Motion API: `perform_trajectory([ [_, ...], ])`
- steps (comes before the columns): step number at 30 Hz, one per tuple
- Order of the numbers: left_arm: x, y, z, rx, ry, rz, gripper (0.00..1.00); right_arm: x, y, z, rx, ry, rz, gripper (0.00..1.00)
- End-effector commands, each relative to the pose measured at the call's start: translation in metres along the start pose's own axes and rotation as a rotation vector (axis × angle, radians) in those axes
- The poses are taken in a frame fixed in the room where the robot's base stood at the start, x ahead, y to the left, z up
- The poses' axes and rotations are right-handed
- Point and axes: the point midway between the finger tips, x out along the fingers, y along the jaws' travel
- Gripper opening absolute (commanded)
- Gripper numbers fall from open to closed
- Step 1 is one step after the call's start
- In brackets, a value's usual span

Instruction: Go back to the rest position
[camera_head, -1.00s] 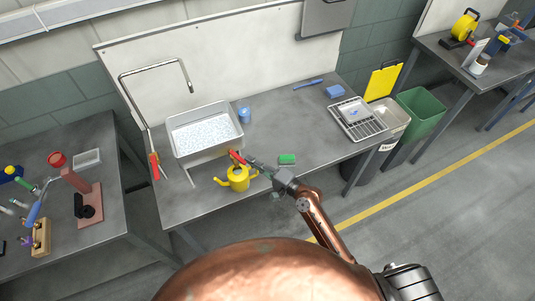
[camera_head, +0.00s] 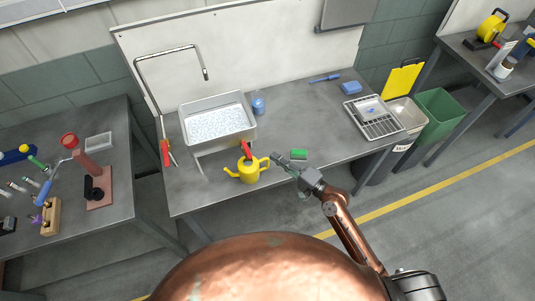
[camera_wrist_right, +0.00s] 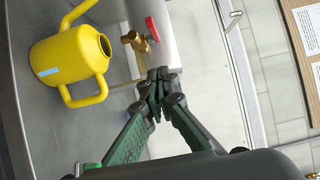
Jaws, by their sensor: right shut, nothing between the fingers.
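My right gripper (camera_head: 273,158) is shut and empty, just right of the yellow watering can (camera_head: 249,171) and above the bench. In the right wrist view its fingertips (camera_wrist_right: 160,74) meet, with nothing between them. There the brass tap with a red handle (camera_wrist_right: 152,30) is near the fingertips but apart from them. The watering can (camera_wrist_right: 72,58) lies left of the tap in that view. In the head view the red tap handle (camera_head: 246,150) shows behind the can. My left gripper is out of view.
The sink tray (camera_head: 217,125) stands behind the can, with a blue cup (camera_head: 258,103) beside it. A drying rack (camera_head: 376,125) is at the bench's right end. Bins (camera_head: 437,117) stand beyond.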

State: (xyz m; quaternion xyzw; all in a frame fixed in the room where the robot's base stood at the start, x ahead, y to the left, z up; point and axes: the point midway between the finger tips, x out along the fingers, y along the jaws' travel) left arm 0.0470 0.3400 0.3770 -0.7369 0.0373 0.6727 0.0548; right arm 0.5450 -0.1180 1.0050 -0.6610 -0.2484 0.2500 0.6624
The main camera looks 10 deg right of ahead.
Motion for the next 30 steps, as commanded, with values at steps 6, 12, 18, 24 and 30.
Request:
perform_trajectory([
  [6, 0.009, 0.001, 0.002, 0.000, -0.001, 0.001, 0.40, -0.041, 0.001, 0.011, -0.001, -0.003, 0.002, 0.00],
  [12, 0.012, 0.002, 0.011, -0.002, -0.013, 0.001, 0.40, -0.058, -0.001, 0.014, -0.001, -0.002, 0.000, 0.00],
  [18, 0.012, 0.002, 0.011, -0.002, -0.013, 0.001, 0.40, -0.060, -0.001, 0.015, 0.000, -0.001, -0.001, 0.00],
  [24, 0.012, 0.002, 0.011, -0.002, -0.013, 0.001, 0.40, -0.061, 0.016, 0.004, -0.018, 0.022, 0.026, 0.00],
  [30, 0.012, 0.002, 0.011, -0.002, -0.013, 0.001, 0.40, -0.081, 0.117, -0.044, -0.130, 0.134, 0.198, 0.00],
])
